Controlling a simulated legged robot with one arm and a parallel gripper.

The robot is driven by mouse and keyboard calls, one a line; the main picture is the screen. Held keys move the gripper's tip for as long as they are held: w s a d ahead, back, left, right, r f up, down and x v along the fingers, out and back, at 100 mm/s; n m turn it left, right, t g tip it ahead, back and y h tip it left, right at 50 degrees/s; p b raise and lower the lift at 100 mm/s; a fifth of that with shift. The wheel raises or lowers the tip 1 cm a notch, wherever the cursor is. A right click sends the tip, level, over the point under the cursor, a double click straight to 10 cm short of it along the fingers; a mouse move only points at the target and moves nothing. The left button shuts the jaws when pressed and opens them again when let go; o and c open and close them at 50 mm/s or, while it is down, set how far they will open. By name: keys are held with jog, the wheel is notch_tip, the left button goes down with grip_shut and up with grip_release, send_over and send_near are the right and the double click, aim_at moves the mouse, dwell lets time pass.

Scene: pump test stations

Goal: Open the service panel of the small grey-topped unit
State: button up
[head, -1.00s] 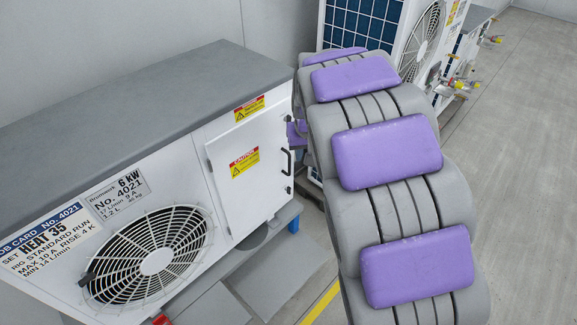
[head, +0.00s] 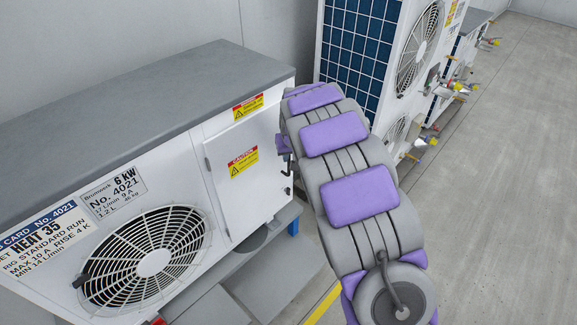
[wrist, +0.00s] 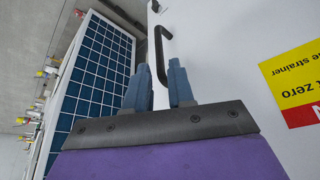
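The small grey-topped unit (head: 140,110) is white with a fan grille, at the left of the head view. Its service panel (head: 245,180), with a red and yellow caution label, looks shut, at the unit's right end. The black bar handle (wrist: 160,45) is on the panel's edge in the wrist view; it shows partly in the head view (head: 289,172). My gripper (wrist: 159,68) has two blue fingers standing apart, with the handle's near end seen between them. I cannot tell whether they touch it. In the head view my arm mostly hides the fingers.
A taller unit with a blue gridded side (head: 355,45) stands behind my arm, with fans and pipe valves (head: 455,88) at its right. A grey plinth (head: 275,260) lies below the small unit. The floor (head: 500,200) at the right is clear.

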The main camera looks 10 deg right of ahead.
aim_at(289, 162)
jog(key=b+x, duration=0.1)
jog(key=x, duration=0.6)
jog(key=shift+w+f, duration=0.2)
jog(key=shift+f, duration=0.1)
grip_shut()
